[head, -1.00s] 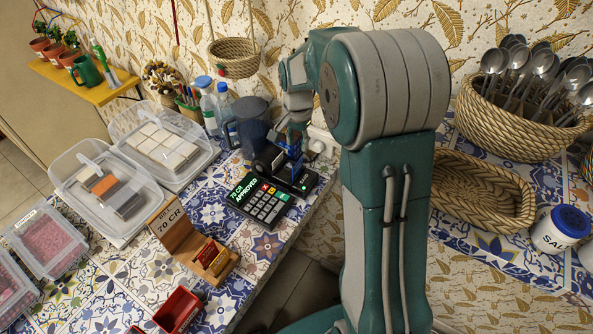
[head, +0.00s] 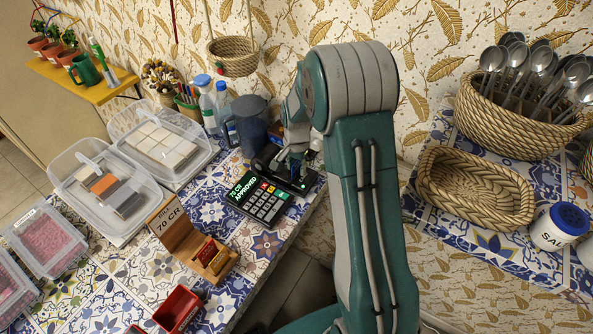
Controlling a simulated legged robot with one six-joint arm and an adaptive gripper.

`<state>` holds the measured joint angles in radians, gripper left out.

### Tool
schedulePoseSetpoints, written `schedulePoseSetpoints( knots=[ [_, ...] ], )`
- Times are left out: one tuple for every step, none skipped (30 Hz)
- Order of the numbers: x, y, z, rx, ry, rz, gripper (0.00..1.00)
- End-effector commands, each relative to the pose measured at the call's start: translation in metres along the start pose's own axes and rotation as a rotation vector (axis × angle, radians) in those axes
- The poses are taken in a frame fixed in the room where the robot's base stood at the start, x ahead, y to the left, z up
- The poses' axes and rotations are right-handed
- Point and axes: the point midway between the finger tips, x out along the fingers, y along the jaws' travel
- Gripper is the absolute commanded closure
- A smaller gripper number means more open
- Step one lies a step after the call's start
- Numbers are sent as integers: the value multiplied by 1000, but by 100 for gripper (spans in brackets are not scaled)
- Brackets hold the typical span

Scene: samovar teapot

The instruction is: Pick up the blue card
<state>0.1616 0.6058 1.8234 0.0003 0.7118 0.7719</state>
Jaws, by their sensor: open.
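The card terminal (head: 262,199) lies on the tiled counter, its screen reading "70 CR APPROVED". A narrow strip of the blue card (head: 296,168) seems to show at the terminal's far end; most of it is hidden by my gripper. My gripper (head: 287,164) points down over that far end, close around or beside the card. Its jaws are open. I cannot tell whether a finger touches the card.
A wooden bill stand (head: 181,240) reading "70 CR" stands left of the terminal. A dark blue jug (head: 250,128) and bottles (head: 208,103) stand just behind my gripper. Lidded clear boxes (head: 102,190) fill the left. A woven tray (head: 475,190) lies right.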

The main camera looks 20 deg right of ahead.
Motion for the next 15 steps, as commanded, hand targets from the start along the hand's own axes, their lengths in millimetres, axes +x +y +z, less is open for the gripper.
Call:
schedulePoseSetpoints(
  knots=[
    [1,0,0,0,0,0,56],
    [1,0,0,0,0,0,56],
    [1,0,0,0,0,0,56],
    [1,0,0,0,0,0,56],
    [1,0,0,0,0,0,56],
    [1,0,0,0,0,0,56],
    [1,0,0,0,0,0,65],
    [1,0,0,0,0,0,78],
    [1,0,0,0,0,0,88],
    [1,0,0,0,0,0,96],
    [1,0,0,0,0,0,100],
    [1,0,0,0,0,0,100],
    [1,0,0,0,0,0,100],
    [1,0,0,0,0,0,100],
    [1,0,0,0,0,0,100]
  ],
)
